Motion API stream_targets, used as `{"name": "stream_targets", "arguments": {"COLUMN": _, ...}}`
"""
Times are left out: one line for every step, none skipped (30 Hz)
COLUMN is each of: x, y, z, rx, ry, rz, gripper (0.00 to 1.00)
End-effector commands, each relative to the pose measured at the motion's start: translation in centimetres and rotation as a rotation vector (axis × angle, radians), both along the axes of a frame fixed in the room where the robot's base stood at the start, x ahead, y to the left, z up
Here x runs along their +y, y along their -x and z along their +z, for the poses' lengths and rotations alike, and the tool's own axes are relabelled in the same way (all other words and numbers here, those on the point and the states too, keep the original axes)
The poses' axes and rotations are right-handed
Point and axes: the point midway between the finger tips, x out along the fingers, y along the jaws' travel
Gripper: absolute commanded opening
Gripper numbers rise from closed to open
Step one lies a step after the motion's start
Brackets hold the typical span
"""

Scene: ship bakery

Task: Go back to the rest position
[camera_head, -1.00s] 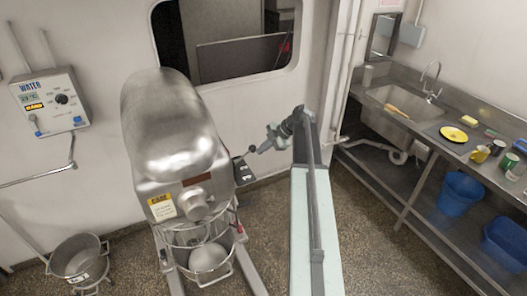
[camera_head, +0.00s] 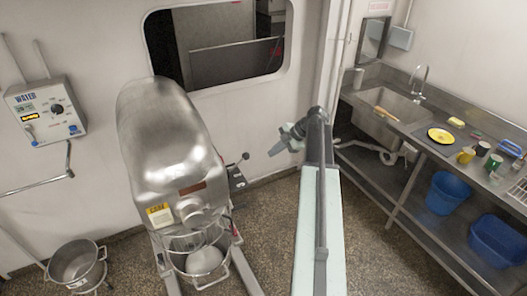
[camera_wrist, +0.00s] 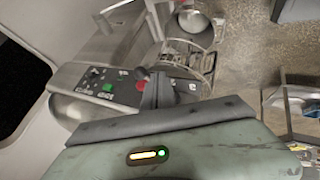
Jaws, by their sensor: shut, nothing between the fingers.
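My gripper (camera_head: 274,151) shows in the head view at the end of my arm, in the middle of the picture. It points left and slightly down, to the right of the silver mixer (camera_head: 170,130), with a gap between them. In the wrist view my gripper (camera_wrist: 155,88) is shut and empty. Its dark fingers stand in front of the mixer's control panel (camera_wrist: 100,82), which has a green and a red button. The depth between fingers and panel is hard to judge.
A steel sink counter (camera_head: 412,122) runs along the right, with a yellow plate (camera_head: 440,136) and cups on it. Blue bins (camera_head: 447,192) stand on its lower shelf. A metal pot (camera_head: 76,266) stands at lower left. Floor (camera_head: 385,250) between my arm and the counter is clear.

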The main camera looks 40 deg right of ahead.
Motion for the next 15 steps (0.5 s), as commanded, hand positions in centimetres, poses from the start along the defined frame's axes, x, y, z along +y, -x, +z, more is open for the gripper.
{"name": "stream_targets", "arguments": {"x": -0.35, "y": 0.29, "z": 1.04, "rx": 0.0, "ry": 0.0, "rz": 0.0, "gripper": 0.0}}
{"name": "stream_targets", "arguments": {"x": -0.49, "y": 0.43, "z": 1.18, "rx": 0.0, "ry": 0.0, "rz": 0.0, "gripper": 0.0}}
{"name": "stream_targets", "arguments": {"x": -0.65, "y": 0.57, "z": 1.3, "rx": 0.0, "ry": 0.001, "rz": 0.0, "gripper": 0.0}}
{"name": "stream_targets", "arguments": {"x": -0.74, "y": 0.65, "z": 1.35, "rx": 0.0, "ry": 0.001, "rz": 0.0, "gripper": 0.0}}
{"name": "stream_targets", "arguments": {"x": -0.8, "y": 0.7, "z": 1.37, "rx": 0.0, "ry": 0.001, "rz": 0.0, "gripper": 0.0}}
{"name": "stream_targets", "arguments": {"x": -0.84, "y": 0.75, "z": 1.36, "rx": 0.0, "ry": 0.001, "rz": 0.0, "gripper": 0.0}}
{"name": "stream_targets", "arguments": {"x": -0.85, "y": 0.76, "z": 1.33, "rx": 0.0, "ry": 0.001, "rz": 0.0, "gripper": 0.0}}
{"name": "stream_targets", "arguments": {"x": -0.85, "y": 0.77, "z": 1.3, "rx": 0.0, "ry": 0.001, "rz": 0.0, "gripper": 0.0}}
{"name": "stream_targets", "arguments": {"x": -0.85, "y": 0.77, "z": 1.25, "rx": 0.0, "ry": 0.001, "rz": 0.0, "gripper": 0.0}}
{"name": "stream_targets", "arguments": {"x": -0.83, "y": 0.76, "z": 1.22, "rx": 0.0, "ry": 0.001, "rz": 0.0, "gripper": 0.0}}
{"name": "stream_targets", "arguments": {"x": -0.83, "y": 0.76, "z": 1.22, "rx": 0.0, "ry": 0.001, "rz": 0.0, "gripper": 0.0}}
{"name": "stream_targets", "arguments": {"x": -0.82, "y": 0.75, "z": 1.21, "rx": 0.001, "ry": 0.001, "rz": 0.001, "gripper": 0.0}}
{"name": "stream_targets", "arguments": {"x": -0.82, "y": 0.75, "z": 1.21, "rx": 0.001, "ry": 0.001, "rz": 0.001, "gripper": 0.0}}
{"name": "stream_targets", "arguments": {"x": -0.8, "y": 0.74, "z": 1.19, "rx": 0.001, "ry": 0.001, "rz": 0.001, "gripper": 0.0}}
{"name": "stream_targets", "arguments": {"x": -0.75, "y": 0.71, "z": 1.08, "rx": 0.0, "ry": 0.001, "rz": 0.001, "gripper": 0.0}}
